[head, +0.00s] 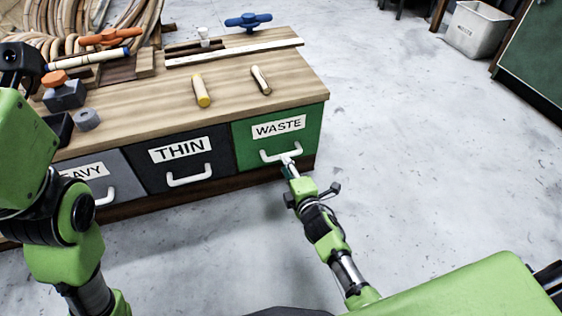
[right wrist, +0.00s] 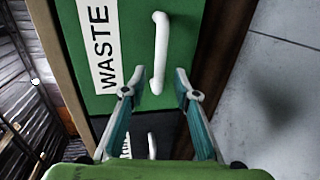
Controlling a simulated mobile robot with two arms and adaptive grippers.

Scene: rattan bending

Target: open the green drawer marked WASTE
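The green drawer (head: 250,146) marked WASTE is at the right end of the bench front and looks shut. Its white handle (head: 275,157) is a bar across the front. In the right wrist view the green drawer (right wrist: 188,40) appears turned, with the handle (right wrist: 160,50) ahead of my fingertips. My right gripper (right wrist: 158,88) is open, with one finger on each side of the handle's near end. In the head view the right gripper (head: 290,163) is at the handle; I cannot tell whether it touches. My left arm is at the left edge, and its gripper is not clearly seen.
Beside it are the dark THIN drawer (head: 180,158) and the grey HEAVY drawer (head: 105,180), both shut. The wooden benchtop (head: 235,85) carries a yellow-handled tool (head: 201,91), a wooden-handled tool (head: 261,80) and clamps.

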